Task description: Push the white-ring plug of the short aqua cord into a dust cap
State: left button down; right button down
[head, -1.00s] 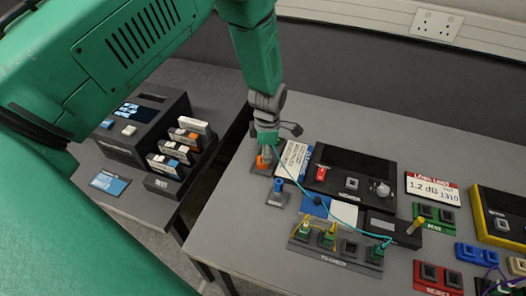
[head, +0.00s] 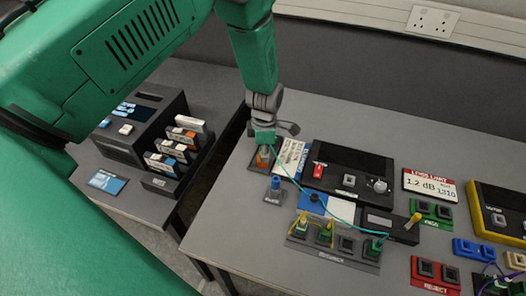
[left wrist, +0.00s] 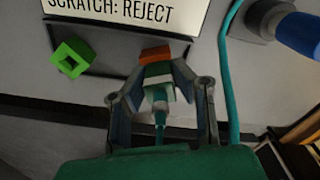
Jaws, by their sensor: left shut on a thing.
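My left gripper (head: 264,142) points down at the left edge of the right-hand table. In the left wrist view its fingers (left wrist: 160,95) are shut on the aqua plug (left wrist: 159,75), which has a white ring. An orange cap (left wrist: 155,54) lies right at the plug's far end; I cannot tell how deep the plug sits in it. In the head view the orange cap (head: 262,157) stands on a small dark base below the gripper. The aqua cord (head: 292,181) runs from the gripper to the rack of plugs. My right gripper is out of view.
A blue cap (head: 276,183) on its own base stands close in front. The rack (head: 328,255), a dark instrument (head: 345,165) and the green holder (head: 430,212) stand to the right. A gap separates the two tables.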

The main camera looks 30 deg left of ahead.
pick_arm(q)
jog(key=shift+f, duration=0.3)
jog(key=c, duration=1.3)
grip_release()
jog(key=shift+a+f, duration=0.1)
jog(key=shift+a, duration=0.45)
jog(key=shift+d, duration=0.35)
jog(key=shift+d+r, duration=0.15)
jog(key=shift+r, duration=0.15)
jog(key=shift+a+r+p, duration=0.2)
jog(key=shift+r+p, duration=0.4)
jog(key=shift+r, duration=0.15)
jog(key=shift+a+r+p, duration=0.15)
jog(key=shift+r+p, duration=0.45)
jog(key=shift+r, duration=0.1)
jog(key=shift+d+r+p, duration=0.2)
jog(key=shift+r+p, duration=0.35)
jog(key=shift+r, duration=0.2)
jog(key=shift+d+r, duration=0.1)
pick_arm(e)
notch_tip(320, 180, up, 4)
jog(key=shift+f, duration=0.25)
